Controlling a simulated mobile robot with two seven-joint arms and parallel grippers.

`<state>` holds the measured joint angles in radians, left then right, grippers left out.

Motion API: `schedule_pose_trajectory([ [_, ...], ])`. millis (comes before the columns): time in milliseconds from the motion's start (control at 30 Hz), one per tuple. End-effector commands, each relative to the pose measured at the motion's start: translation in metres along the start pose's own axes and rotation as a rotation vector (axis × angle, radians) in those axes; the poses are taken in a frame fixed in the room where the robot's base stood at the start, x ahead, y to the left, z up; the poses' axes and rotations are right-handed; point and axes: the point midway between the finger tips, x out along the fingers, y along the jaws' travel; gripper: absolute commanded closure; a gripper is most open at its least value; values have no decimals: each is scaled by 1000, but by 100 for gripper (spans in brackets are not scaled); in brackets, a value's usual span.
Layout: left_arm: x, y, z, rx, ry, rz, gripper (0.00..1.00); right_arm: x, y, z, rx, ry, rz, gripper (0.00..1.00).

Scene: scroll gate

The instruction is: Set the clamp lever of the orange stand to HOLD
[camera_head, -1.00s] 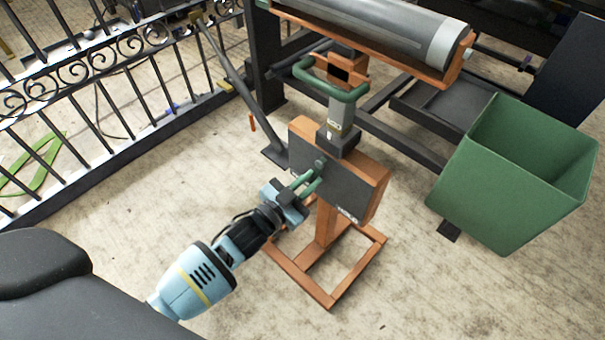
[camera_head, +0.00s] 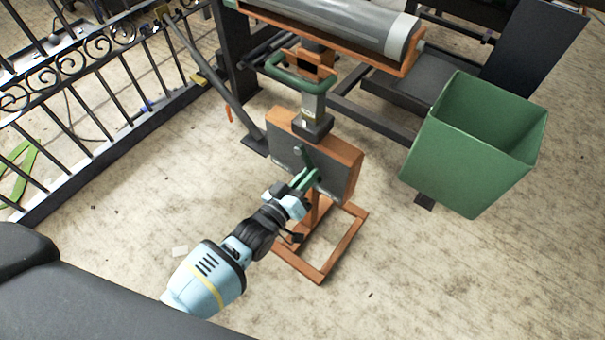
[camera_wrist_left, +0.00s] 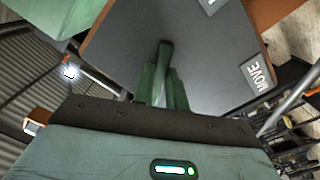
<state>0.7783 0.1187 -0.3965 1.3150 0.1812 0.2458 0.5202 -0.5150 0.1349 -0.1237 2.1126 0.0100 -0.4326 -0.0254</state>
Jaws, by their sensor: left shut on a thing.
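The orange stand (camera_head: 340,155) stands on the floor in the head view, with a dark plate on its near face. A green clamp lever (camera_head: 301,158) slopes down to the right from its pivot on that plate. My left gripper (camera_head: 308,180) is shut on the lever's lower part. In the left wrist view the lever (camera_wrist_left: 165,62) shows between the green fingers (camera_wrist_left: 163,88). A MOVE label (camera_wrist_left: 257,77) is to the right on the plate. Another label (camera_wrist_left: 210,4) is cut off at the top edge, and I cannot read it. My right gripper is not in view.
A roller (camera_head: 350,25) lies in an orange cradle above the stand. A green bin (camera_head: 455,160) stands to the right, and a black railing (camera_head: 90,120) runs along the left. The stand's orange base frame (camera_head: 335,262) is on the floor, with open floor at the lower right.

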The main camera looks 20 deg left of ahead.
Motion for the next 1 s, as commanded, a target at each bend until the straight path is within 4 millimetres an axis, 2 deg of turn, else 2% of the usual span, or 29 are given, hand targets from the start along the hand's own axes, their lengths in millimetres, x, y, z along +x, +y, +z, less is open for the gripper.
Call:
schedule_pose_trajectory([
  [400,0,4,1,-66,-2,-1,100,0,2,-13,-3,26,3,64],
  [667,0,5,1,-67,-2,0,100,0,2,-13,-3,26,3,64],
  [700,0,5,1,-67,-2,0,83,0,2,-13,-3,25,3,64],
  [833,0,5,1,-65,-1,0,66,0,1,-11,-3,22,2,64],
  [1000,0,4,0,-64,-1,0,64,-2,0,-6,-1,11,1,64],
])
